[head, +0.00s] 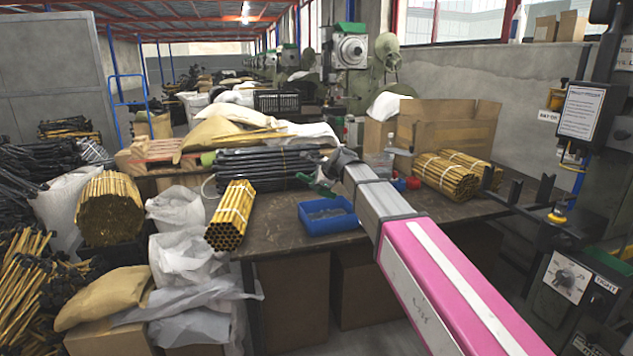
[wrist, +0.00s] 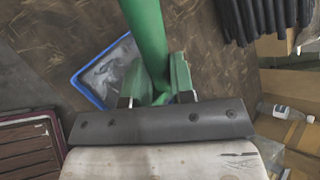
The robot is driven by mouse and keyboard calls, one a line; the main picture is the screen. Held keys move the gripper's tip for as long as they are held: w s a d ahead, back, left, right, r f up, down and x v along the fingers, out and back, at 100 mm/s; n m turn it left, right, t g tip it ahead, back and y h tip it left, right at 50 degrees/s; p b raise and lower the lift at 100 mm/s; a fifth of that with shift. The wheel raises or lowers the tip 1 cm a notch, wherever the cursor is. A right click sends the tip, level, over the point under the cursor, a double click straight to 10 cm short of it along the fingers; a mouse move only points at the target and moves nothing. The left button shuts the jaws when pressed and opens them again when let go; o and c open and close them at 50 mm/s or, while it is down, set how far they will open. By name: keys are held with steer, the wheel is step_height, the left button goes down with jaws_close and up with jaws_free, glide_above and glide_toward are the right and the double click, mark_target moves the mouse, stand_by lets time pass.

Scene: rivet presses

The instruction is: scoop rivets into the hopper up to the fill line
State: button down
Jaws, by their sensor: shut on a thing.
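My gripper (head: 328,178) is above the table beside the blue tray and is shut on a green handled tool, likely the scoop (head: 322,190). In the wrist view the green handle (wrist: 146,35) stands between the two fingers of my gripper (wrist: 160,97), and its far end runs out of the picture. The blue tray (head: 345,225) sits on the table just below the gripper and holds a thin grey layer, likely rivets (head: 326,213). Its blue rim (wrist: 88,94) also shows in the wrist view, partly behind the handle. I cannot make out the hopper or its fill line.
Yellow tube bundles (head: 232,215) lie on the table (head: 285,238) left of the tray, more (head: 447,178) on the right. Black bars (head: 262,165) lie behind. A cardboard box (head: 458,125) and a bottle stand at the back. A green press (head: 590,215) with signs stands at the far right.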

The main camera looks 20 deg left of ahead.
mark_target(320, 192)
steer(key=shift+f, duration=2.65)
steer(key=shift+w+d+f, duration=0.1)
steer(key=shift+d+f, duration=0.05)
steer(key=shift+f, duration=0.5)
steer(key=shift+w+d+f, duration=0.1)
steer(key=shift+d+f, duration=0.05)
steer(key=shift+f, duration=0.55)
steer(key=shift+w+d+f, duration=0.1)
steer(key=shift+d+f, duration=0.05)
steer(key=shift+f, duration=0.5)
steer(key=shift+s+a+f+n+t+h, duration=0.1)
steer(key=shift+f+n+t+h, duration=0.35)
steer(key=shift+h, duration=0.25)
step_height(320, 192, up, 7)
steer(key=a+t+h, duration=0.1)
steer(key=shift+s+a+f+n+h, duration=0.15)
steer(key=shift+s+n+h, duration=0.15)
steer(key=shift+s+n, duration=0.15)
